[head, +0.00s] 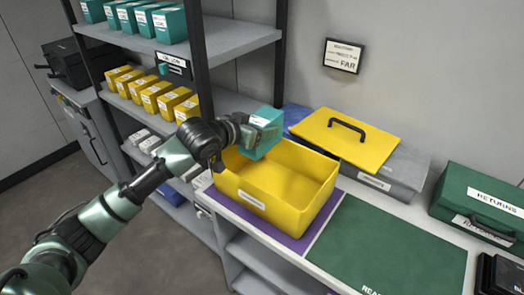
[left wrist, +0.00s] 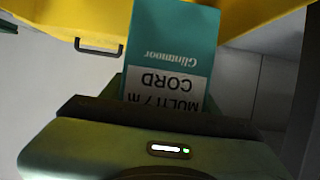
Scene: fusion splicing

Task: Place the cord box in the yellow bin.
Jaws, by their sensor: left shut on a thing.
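The cord box (head: 262,143) is teal with a white label. My left gripper (head: 246,131) is shut on it and holds it above the back left edge of the yellow bin. In the left wrist view the box (left wrist: 168,55) shows upside-down print reading "CORD" and "MULTI 7 m", between the dark fingers (left wrist: 155,115). The yellow bin (head: 278,210) is open at the top, and the part of its inside that shows is empty. The box hides part of the bin's back rim. My right gripper is not in view.
A yellow lid (head: 370,150) with a black handle lies on a grey case (head: 405,168) behind the bin. A green mat (head: 385,245) and a green "RETURNS" case (head: 480,200) are to the right. A shelf rack (head: 225,40) with teal and yellow boxes stands at left.

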